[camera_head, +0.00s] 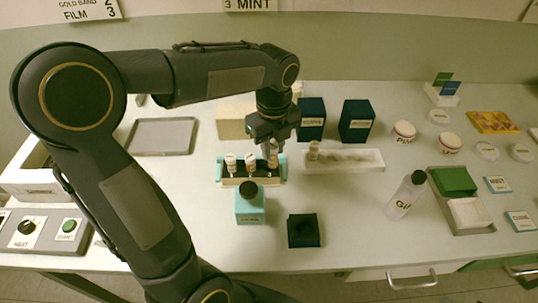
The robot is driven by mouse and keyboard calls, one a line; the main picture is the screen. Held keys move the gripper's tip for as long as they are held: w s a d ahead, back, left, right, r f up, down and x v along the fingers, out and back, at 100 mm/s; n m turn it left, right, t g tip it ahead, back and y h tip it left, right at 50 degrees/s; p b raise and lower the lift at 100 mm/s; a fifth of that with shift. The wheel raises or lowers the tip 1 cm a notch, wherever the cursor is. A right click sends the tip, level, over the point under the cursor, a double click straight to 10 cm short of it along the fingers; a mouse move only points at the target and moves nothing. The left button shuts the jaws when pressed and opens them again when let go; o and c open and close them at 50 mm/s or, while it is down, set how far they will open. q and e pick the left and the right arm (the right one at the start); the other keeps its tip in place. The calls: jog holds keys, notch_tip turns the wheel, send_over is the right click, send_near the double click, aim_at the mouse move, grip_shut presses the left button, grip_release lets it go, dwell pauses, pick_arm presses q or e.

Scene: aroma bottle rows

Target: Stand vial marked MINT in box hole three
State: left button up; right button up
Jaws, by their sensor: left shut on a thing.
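The box (238,181) is a low teal-ended rack near the middle of the table. Two white-capped vials, a left one (230,164) and a middle one (251,164), stand upright in it. My left gripper (272,148) is over the rack's right end, pointing down and shut on a vial (273,160). This vial is upright at the right-hand place; whether its foot is seated in the hole is hard to tell. I cannot read the vial labels. A wall sign (250,5) reads "3 MINT". My right gripper is not in view.
A pale tray (358,160) with another vial (313,151) lies just right of the rack. Dark blue boxes (357,121) stand behind. A grey tray (161,136) is empty at left.

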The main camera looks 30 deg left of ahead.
pick_arm(q)
jog(key=shift+w+a+f, duration=0.1)
jog(key=shift+a+f, duration=0.35)
jog(key=shift+f, duration=0.15)
jog(key=shift+w+a+f, duration=0.1)
jog(key=shift+a+f, duration=0.1)
jog(key=shift+f, duration=1.5)
jog(key=shift+f, duration=0.1)
jog(key=shift+f, duration=0.15)
jog(key=o, duration=0.7)
